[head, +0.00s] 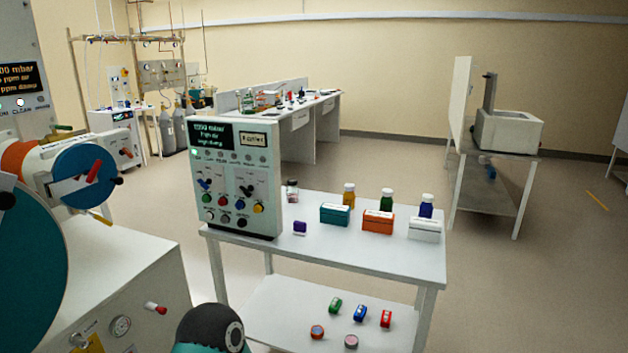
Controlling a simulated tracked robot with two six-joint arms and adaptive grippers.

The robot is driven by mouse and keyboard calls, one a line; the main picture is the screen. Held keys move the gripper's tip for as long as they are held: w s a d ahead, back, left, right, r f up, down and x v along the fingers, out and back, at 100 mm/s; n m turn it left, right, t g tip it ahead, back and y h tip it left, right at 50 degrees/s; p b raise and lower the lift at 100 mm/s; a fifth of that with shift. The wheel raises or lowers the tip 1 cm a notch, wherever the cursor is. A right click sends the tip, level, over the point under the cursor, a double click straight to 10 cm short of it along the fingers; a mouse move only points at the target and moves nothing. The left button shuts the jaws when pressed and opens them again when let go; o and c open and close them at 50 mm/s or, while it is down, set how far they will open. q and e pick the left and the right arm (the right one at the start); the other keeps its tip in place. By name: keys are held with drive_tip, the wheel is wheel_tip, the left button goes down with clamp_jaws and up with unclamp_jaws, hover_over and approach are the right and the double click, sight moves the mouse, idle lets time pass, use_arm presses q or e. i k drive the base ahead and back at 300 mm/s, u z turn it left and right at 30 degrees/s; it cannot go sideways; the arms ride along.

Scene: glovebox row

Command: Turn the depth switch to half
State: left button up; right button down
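A white control panel (236,220) stands upright at the left end of a white table. It has a dark display with green text, a small label plate and a row of small round indicators. Below these are two dark rotary switches, a left one (204,185) and a right one (246,191), with fine markings around them. Coloured push buttons sit in rows underneath. The lettering is too small to tell which switch is the depth switch or where it points. Neither gripper shows in the head view.
The white table (340,262) holds a teal box (335,215), an orange box (378,222), a white box (424,230) and small bottles. A glovebox with a blue round door (75,185) stands at left. Open floor (540,290) lies to the right.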

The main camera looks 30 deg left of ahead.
sight(243, 190)
drive_tip(key=u, duration=0.2)
drive_tip(key=i, duration=1.15)
drive_tip(key=u, duration=0.75)
